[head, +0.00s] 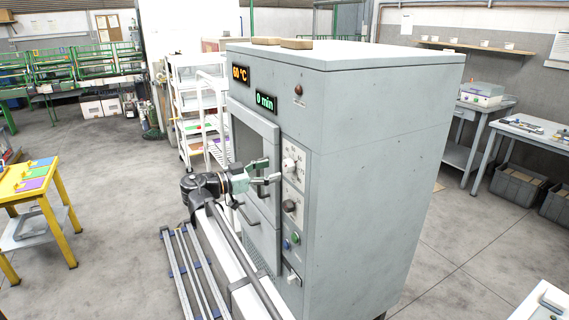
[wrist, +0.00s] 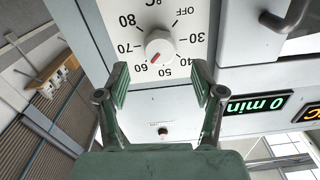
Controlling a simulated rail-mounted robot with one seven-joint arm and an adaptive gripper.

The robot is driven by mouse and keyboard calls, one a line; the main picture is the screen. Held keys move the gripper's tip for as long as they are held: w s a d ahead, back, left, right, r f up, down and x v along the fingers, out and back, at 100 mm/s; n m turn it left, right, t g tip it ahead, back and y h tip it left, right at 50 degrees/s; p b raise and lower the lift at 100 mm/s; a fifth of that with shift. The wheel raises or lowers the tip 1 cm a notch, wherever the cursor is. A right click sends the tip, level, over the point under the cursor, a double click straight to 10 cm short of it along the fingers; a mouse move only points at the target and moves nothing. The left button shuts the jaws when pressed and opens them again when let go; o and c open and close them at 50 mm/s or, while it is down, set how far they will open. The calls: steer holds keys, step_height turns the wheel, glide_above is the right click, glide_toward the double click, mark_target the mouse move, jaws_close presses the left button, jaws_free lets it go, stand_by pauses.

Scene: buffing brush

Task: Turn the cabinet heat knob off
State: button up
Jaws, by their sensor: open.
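The cabinet (head: 375,130) is a tall grey box with a control panel on its front. In the head view the knob (head: 290,165) is on the upper part of the panel. My gripper (head: 270,171) is in front of the panel, close to the knob. In the wrist view my gripper (wrist: 160,84) has its two fingers wide apart, with nothing between the tips, just below the knob in the picture.
The orange display (head: 240,74) reads 60 °C and the green display (head: 265,101) reads 0 min. A darker knob (head: 289,206), coloured buttons (head: 291,240) and a switch (head: 293,276) are lower on the panel. The cabinet door (head: 258,150) and its handle are beside my gripper.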

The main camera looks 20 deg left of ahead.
mark_target(285, 167)
steer(key=p+x, duration=0.1)
steer(key=x, duration=0.4)
steer(key=shift+w+d, duration=0.2)
steer(key=shift+w, duration=0.1)
steer(key=c, duration=1.1)
